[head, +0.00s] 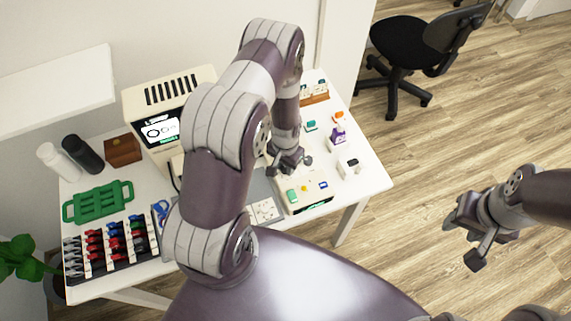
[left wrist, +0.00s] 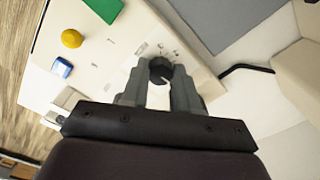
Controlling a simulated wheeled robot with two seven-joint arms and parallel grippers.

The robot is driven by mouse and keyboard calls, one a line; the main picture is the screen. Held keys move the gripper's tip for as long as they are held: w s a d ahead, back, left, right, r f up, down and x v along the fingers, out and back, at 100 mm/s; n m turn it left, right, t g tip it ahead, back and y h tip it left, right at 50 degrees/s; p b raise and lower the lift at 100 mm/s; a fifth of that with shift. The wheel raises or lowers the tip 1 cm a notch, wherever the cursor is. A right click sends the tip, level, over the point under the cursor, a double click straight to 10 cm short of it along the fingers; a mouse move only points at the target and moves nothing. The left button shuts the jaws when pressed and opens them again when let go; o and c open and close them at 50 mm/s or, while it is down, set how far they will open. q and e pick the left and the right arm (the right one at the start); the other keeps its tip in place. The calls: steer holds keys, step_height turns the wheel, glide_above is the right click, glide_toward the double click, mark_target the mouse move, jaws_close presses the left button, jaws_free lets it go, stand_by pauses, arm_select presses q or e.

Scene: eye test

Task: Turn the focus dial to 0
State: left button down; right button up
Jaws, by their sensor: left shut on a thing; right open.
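My left gripper (head: 289,163) reaches down over a cream control box (head: 309,203) on the table in the head view. In the left wrist view its two fingers (left wrist: 160,84) are shut on a round black dial (left wrist: 160,69), one finger on each side. Small marks show on the cream panel (left wrist: 115,60) beside the dial, but I cannot read them or the dial's setting. The head view hides the dial behind my gripper. My right gripper (head: 474,234) is open and empty, out over the floor to the right of the table.
The box carries a green button (left wrist: 104,8), a yellow knob (left wrist: 72,38) and a blue switch (left wrist: 62,67). A cream machine with a lit screen (head: 160,130) stands behind at the left. A green rack (head: 98,202) and small parts share the table. An office chair (head: 420,45) stands beyond.

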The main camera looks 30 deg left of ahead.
arm_select(q)
steer(key=shift+w+r, duration=0.2)
steer(key=shift+w, duration=0.1)
steer(key=c, duration=1)
jaws_free()
steer(key=shift+o, duration=0.8)
steer(key=shift+s, duration=0.2)
step_height(320, 180, up, 13)
steer(key=b, duration=0.2)
steer(key=shift+f, duration=0.2)
